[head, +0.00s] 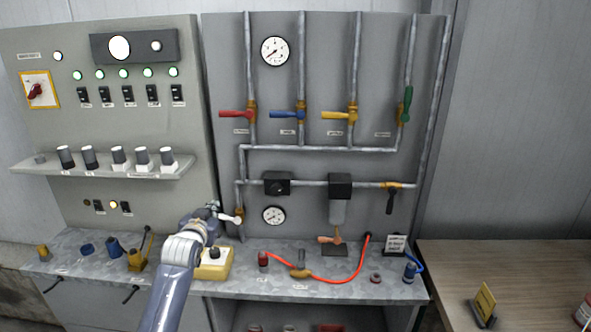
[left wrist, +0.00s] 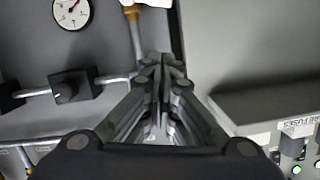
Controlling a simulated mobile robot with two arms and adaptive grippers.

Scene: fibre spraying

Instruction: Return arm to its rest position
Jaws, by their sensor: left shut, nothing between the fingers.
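My left arm reaches up from the bottom of the head view. My left gripper (head: 213,208) is in front of the gap between the two panels, above the yellow box (head: 216,263). In the left wrist view the fingers of my left gripper (left wrist: 161,68) are shut together with nothing between them. A brass valve (head: 239,215) with a white lever (head: 230,220) is close by the fingertips in the head view; whether they touch is not clear. The brass valve (left wrist: 133,14) also shows just beyond the fingertips in the left wrist view. My right gripper does not show.
The pipe panel (head: 325,92) has red, blue, yellow and green valve levers. The switch panel (head: 60,125) has a shelf with several knobs (head: 116,157). A red hose (head: 335,281) lies on the grey bench. The wooden table (head: 540,262) at right is mostly clear.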

